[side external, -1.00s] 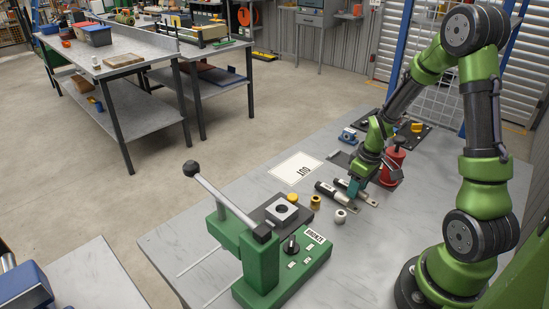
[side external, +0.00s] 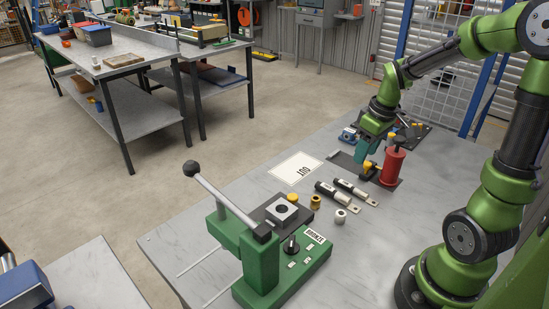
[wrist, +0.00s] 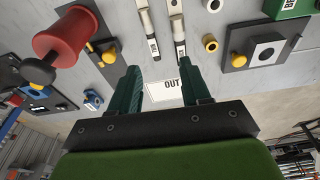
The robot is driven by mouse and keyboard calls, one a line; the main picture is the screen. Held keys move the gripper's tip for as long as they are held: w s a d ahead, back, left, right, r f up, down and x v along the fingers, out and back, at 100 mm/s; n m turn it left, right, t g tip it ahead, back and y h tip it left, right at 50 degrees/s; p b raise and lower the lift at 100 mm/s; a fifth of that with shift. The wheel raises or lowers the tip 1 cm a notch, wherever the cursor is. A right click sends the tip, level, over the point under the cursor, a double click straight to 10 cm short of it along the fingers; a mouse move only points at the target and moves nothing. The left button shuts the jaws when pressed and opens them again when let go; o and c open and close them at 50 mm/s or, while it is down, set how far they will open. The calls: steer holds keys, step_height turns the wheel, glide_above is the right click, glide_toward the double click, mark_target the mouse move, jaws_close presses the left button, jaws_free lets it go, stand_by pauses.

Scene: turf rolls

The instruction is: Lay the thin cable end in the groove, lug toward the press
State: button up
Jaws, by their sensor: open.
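Two dark cable ends with white labels lie side by side on the table, lugs pointing towards the front right in the side view. One (side external: 327,190) is nearer the green press (side external: 262,262), the other (side external: 348,186) nearer the red cylinder. Both show in the wrist view, one on the left (wrist: 149,38) and one on the right (wrist: 179,38); I cannot tell which is thinner. My gripper (wrist: 160,74) is open and empty, above the table beyond the cables, near a dark plate with a yellow knob (wrist: 108,57). I cannot make out the groove for certain.
A red cylinder (side external: 393,166) with a black top stands right of the cables. A brass ring (side external: 315,202) and a pale ring (side external: 340,216) stand near the press. The OUT card (side external: 296,168) lies flat on the table. A blue clamp-like part (side external: 348,135) is farther back.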

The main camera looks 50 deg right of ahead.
steer(key=s+a+r+m+t, duration=0.1)
steer(key=a+r+t, duration=0.2)
steer(key=a+r, duration=0.4)
steer(key=a, duration=0.4)
steer(key=shift+m+y, duration=0.3)
steer(key=shift+m, duration=0.1)
steer(key=shift+o, duration=0.4)
steer(key=s+a+r+m+t+y, duration=0.1)
steer(key=s+a+r+t, duration=0.1)
steer(key=a, duration=0.5)
steer(key=shift+s+a+r+m+y, duration=0.15)
steer(key=shift+s+r+m+y, duration=0.2)
steer(key=shift+s+r, duration=0.5)
steer(key=shift+s+f, duration=0.15)
steer(key=shift+f, duration=0.05)
steer(key=n+g+h, duration=0.2)
steer(key=n+g, duration=0.2)
steer(key=g, duration=0.3)
glide_above(354, 188)
step_height(354, 188, down, 19)
steer(key=shift+f, duration=0.1)
steer(key=f, duration=0.5)
steer(key=shift+s, duration=0.2)
